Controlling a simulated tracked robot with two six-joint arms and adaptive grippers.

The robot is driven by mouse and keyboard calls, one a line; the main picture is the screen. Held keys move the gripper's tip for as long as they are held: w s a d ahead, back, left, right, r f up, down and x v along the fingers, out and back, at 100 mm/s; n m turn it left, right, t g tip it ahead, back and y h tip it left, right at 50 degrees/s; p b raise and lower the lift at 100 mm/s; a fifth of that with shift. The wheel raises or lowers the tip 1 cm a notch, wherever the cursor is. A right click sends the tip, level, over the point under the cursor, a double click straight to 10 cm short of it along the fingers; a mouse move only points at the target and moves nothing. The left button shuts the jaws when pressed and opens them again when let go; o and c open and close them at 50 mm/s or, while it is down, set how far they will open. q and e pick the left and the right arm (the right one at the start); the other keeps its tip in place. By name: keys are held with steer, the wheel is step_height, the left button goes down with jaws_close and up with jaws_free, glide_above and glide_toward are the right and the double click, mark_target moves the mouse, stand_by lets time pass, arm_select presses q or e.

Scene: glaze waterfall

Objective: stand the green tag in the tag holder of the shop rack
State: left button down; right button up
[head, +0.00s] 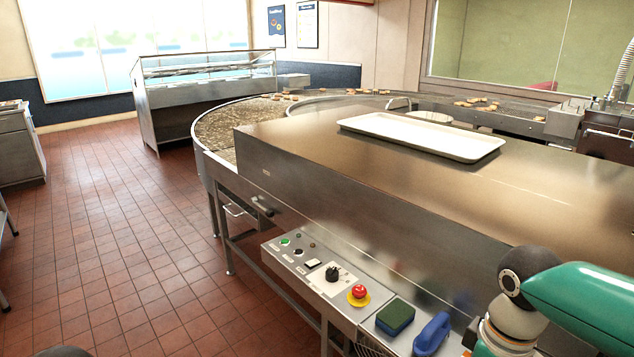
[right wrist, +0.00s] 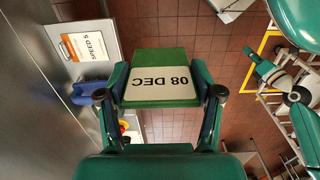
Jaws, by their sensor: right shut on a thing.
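The green tag (right wrist: 162,72) shows in the right wrist view, with a white label reading "08 DEC" upside down in the picture. My right gripper (right wrist: 162,100) is shut on it, with one finger at each side edge. The tag is held in the air, clear of the floor. In the head view only part of my right arm shows at the lower right; its gripper and the tag are out of that picture.
A steel conveyor housing (head: 330,150) carries a white tray (head: 420,130). On its front ledge are a red stop button (head: 358,291), a green sponge (head: 395,317) and a blue object (head: 432,334). A "SPEED 5" card (right wrist: 90,46) lies left of the tag. Tiled floor at left is open.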

steer(key=w+a+f+m, duration=0.2)
steer(key=w+f+m, duration=0.2)
steer(key=f, duration=0.6)
steer(key=w+a+f+m, duration=0.2)
steer(key=w+f+m, duration=0.2)
steer(key=f, duration=0.6)
steer(key=shift+w+a, duration=0.25)
steer(key=shift+w, duration=0.3)
steer(key=shift+a, duration=0.1)
